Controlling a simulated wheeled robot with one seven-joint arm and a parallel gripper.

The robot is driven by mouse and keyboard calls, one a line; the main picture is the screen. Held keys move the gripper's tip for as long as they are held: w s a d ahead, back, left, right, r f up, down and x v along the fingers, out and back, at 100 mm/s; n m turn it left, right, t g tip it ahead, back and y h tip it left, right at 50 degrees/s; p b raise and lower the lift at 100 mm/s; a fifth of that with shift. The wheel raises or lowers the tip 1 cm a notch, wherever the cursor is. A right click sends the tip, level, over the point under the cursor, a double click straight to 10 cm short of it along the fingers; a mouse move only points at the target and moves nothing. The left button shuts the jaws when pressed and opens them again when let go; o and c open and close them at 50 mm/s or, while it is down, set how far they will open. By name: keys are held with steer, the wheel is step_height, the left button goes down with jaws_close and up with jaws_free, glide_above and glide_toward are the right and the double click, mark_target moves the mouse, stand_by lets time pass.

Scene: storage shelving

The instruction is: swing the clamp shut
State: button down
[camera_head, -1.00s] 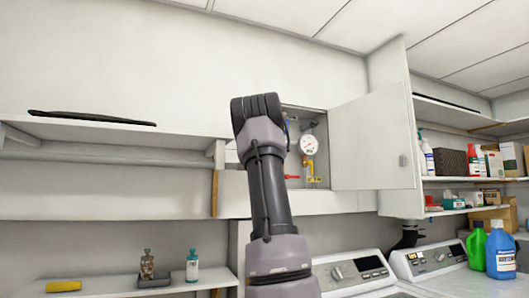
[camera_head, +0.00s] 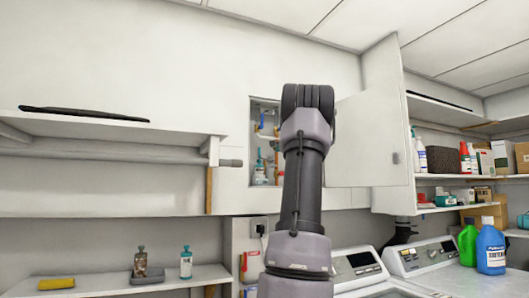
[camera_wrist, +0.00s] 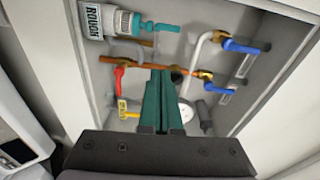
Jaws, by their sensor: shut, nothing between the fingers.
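I cannot make out for certain which part is the clamp. An open wall box (camera_head: 253,118) holds pipes and valves; my arm hides much of it in the head view. In the wrist view, a copper pipe (camera_wrist: 133,64) crosses it. Blue handles (camera_wrist: 240,46) are on the right, with a red handle (camera_wrist: 118,76) and a yellow handle (camera_wrist: 122,108) on the left. A white gauge (camera_wrist: 186,112) is partly covered by my gripper (camera_wrist: 159,74). Its green fingers are shut and empty, their tips overlapping the pipe in the picture. Whether they touch it is unclear.
The white box door (camera_head: 372,140) stands open to the right. A teal-and-white bottle (camera_wrist: 97,22) is inside the box. A shelf (camera_head: 100,128) juts out at left. Washing machines (camera_head: 352,266) stand below, with a blue jug (camera_head: 490,250) to their right.

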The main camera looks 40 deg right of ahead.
steer(key=w+a+x, duration=0.1)
steer(key=a+x, duration=0.1)
steer(key=x, duration=1)
steer(key=shift+a+r+t, duration=0.3)
steer(key=shift+r, duration=0.35)
steer(key=shift+w, duration=0.2)
steer(key=shift+w+a+m, duration=0.3)
steer(key=shift+w+a, duration=0.3)
steer(key=shift+a, duration=0.1)
